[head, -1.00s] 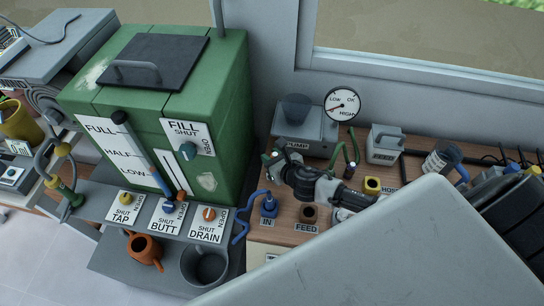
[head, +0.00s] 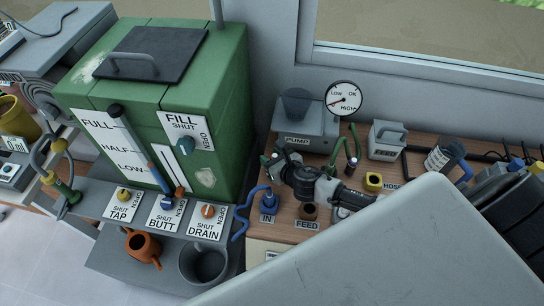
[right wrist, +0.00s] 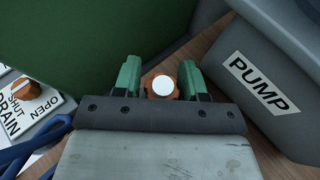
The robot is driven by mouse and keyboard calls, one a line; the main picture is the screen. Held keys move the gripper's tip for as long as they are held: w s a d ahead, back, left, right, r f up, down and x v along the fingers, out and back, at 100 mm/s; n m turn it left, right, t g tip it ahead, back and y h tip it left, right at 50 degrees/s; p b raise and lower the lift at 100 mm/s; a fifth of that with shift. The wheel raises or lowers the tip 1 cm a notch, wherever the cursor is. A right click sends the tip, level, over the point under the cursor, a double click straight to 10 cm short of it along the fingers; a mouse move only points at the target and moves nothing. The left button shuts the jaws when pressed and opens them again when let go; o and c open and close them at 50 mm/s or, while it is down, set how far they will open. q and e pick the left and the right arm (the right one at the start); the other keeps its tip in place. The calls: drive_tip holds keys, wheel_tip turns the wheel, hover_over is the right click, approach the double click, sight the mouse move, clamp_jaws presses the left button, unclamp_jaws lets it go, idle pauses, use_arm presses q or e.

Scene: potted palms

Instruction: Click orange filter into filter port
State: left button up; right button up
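The orange filter (right wrist: 176,94), with a round white top, sits between the green fingers of my right gripper (right wrist: 160,78) in the right wrist view. No port labelled filter can be read; my right arm covers part of the bench. My left gripper is not in view.
The pump (head: 300,132), with a gauge (head: 344,99) beside it, stands behind my gripper. A green tank (head: 228,90) rises at the left.

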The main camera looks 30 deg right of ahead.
drive_tip(key=shift+o, duration=1.3)
drive_tip(key=shift+s, duration=0.1)
drive_tip(key=v, duration=1)
drive_tip(key=shift+s+d+r, duration=0.1)
drive_tip(key=shift+s, duration=0.15)
